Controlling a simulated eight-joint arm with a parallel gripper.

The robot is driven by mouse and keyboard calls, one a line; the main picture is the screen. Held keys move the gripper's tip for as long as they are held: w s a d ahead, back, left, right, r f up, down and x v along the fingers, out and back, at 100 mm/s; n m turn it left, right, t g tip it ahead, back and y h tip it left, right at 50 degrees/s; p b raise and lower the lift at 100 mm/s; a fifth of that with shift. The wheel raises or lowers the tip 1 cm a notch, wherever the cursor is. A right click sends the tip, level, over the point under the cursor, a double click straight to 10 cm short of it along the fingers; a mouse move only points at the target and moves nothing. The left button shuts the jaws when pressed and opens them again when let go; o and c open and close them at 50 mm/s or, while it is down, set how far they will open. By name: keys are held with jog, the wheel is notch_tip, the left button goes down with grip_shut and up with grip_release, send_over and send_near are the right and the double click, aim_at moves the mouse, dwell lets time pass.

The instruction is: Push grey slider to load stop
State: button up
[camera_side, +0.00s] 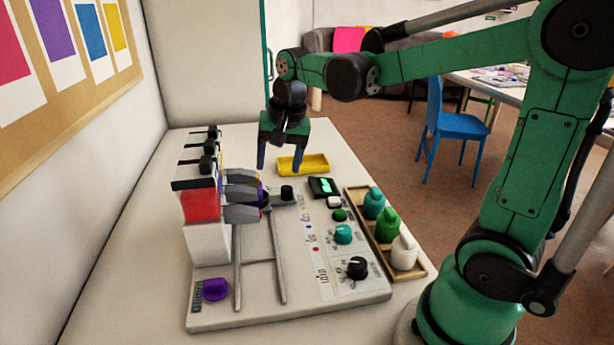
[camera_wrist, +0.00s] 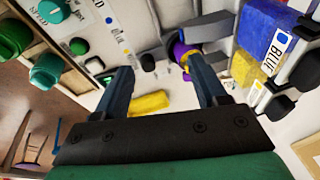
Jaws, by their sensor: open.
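The grey slider (camera_side: 280,201) sits at the far part of two parallel grey rails (camera_side: 277,250) on the white bead board (camera_side: 262,318). A black knob (camera_side: 287,191) stands at its right end, and purple shows at its left. In the wrist view the black knob (camera_wrist: 147,62) lies between the fingers, near the left one. My gripper (camera_side: 280,168) points down above the far end of the board, beyond the slider. Its blue fingers are spread and empty, also in the wrist view (camera_wrist: 160,66). I cannot make out a load stop marking.
Bead hoppers with red beads (camera_side: 201,204) and grey spouts (camera_side: 242,214) stand left of the rails. A yellow tray (camera_side: 316,166) lies behind. A display (camera_side: 323,187) and dials are on the right. A wooden tray (camera_side: 418,268) of bottles stands beside the board. The near rails are clear.

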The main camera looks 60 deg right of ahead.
aim_at(287, 188)
jog(key=w+d+f+m+g, duration=0.1)
jog(key=d+m, duration=0.1)
jog(key=w+d+f+m, duration=0.1)
jog(key=d+m, duration=0.1)
jog(key=w+d+f+m+g, duration=0.1)
jog(key=w+d+f+m, duration=0.1)
jog(key=m, duration=0.1)
jog(key=shift+d+f+g, duration=0.1)
jog(key=shift+g, duration=0.2)
jog(key=shift+d+f+m+y, duration=0.25)
jog(key=shift+m+y, duration=0.05)
jog(key=shift+d+f, duration=0.1)
jog(key=shift+f, duration=2.85)
grip_shut()
